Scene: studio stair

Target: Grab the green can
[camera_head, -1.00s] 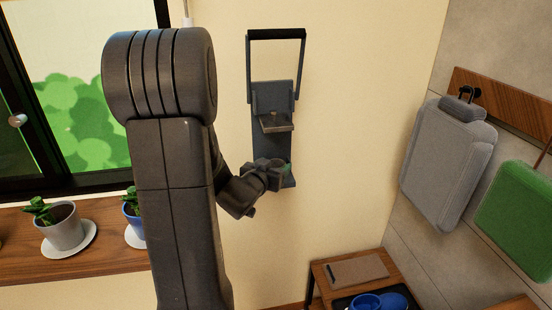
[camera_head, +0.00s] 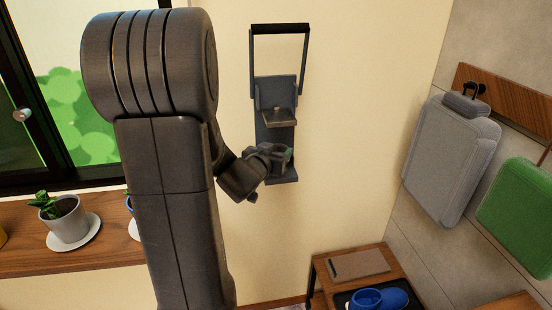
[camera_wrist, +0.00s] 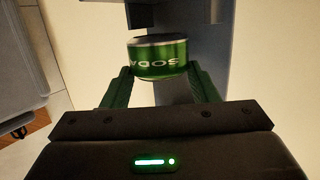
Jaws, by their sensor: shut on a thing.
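The green can (camera_wrist: 157,60), with white lettering and a silver rim, stands upright between the two green-lit fingers of my gripper (camera_wrist: 160,82) in the wrist view. My gripper is shut on it. In the head view my gripper (camera_head: 280,157) is in front of the lower part of a dark wall-mounted can crusher (camera_head: 275,92). Only a small green patch of the can (camera_head: 289,154) shows there; the rest is hidden by the gripper. The can appears a little above the crusher's bottom ledge (camera_head: 284,179).
The crusher's handle (camera_head: 280,28) is raised, and its block (camera_head: 279,117) sits above my gripper. Grey (camera_head: 452,160) and green bags (camera_head: 518,205) hang at right. A potted plant (camera_head: 66,220) stands on the left sill.

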